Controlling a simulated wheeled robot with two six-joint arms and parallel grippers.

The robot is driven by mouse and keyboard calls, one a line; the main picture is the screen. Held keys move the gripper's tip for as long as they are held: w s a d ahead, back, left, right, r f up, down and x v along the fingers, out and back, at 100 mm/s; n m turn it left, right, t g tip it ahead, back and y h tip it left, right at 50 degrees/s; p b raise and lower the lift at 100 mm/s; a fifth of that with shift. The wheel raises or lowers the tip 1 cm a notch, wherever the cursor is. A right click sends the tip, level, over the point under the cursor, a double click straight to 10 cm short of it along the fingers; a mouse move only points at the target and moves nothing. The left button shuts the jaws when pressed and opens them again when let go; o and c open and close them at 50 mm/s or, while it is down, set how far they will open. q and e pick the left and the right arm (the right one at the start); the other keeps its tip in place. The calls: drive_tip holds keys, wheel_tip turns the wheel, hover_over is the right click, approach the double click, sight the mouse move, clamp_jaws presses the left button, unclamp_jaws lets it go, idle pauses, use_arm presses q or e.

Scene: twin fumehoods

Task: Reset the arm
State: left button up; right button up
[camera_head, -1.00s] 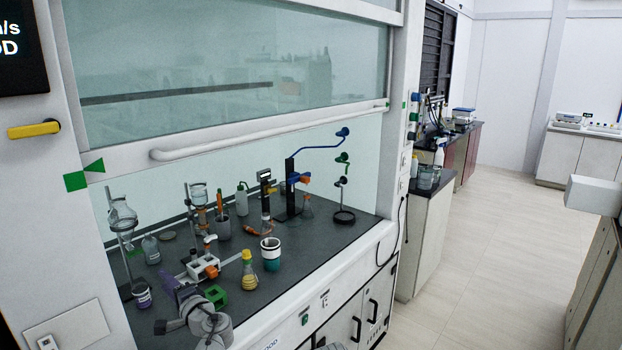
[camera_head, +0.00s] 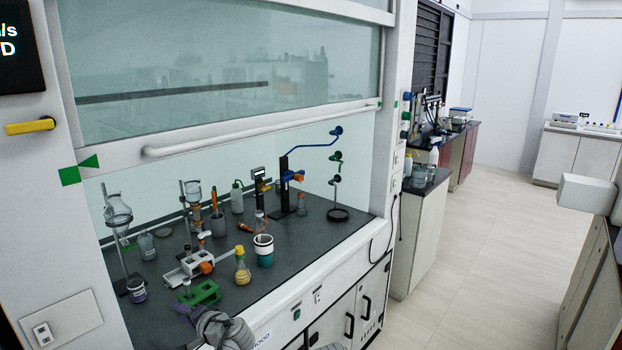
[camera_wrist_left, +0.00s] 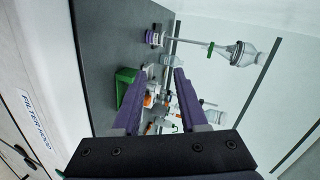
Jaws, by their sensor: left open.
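My left gripper (camera_head: 184,311) shows at the bottom of the head view, with its arm in front of the fumehood's front edge. In the left wrist view its two purple fingers (camera_wrist_left: 158,78) stand apart with nothing held between them. A green block-like rack (camera_head: 203,292) stands on the dark worktop just beyond the gripper and shows left of the fingers in the wrist view (camera_wrist_left: 125,84). The gripper is apart from the glassware. My right gripper is not in view.
The fumehood worktop (camera_head: 300,240) holds a yellow-liquid flask (camera_head: 242,272), a teal-and-white cup (camera_head: 264,250), a purple-labelled jar (camera_head: 137,289) and a glass funnel on a stand (camera_head: 117,215). The raised sash (camera_head: 230,75) hangs above. The floor (camera_head: 490,240) to the right is open.

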use_arm(q)
drive_tip(key=s+d+f+g+h, duration=0.3)
drive_tip(key=s+d+f, duration=0.2)
drive_tip(key=d, duration=0.3)
drive_tip(key=s+d+f+g+h, duration=0.2)
drive_tip(key=s+d+f+h, duration=0.2)
drive_tip(key=s+d, duration=0.3)
drive_tip(key=s+d+f+n+g+h, duration=0.1)
drive_tip(key=s+d+f+g+h, duration=0.2)
drive_tip(key=s+d+f, duration=0.3)
drive_tip(key=d, duration=0.4)
drive_tip(key=shift+s+d+g, duration=0.25)
drive_tip(key=shift+d+g, duration=0.05)
drive_tip(key=shift+d, duration=0.1)
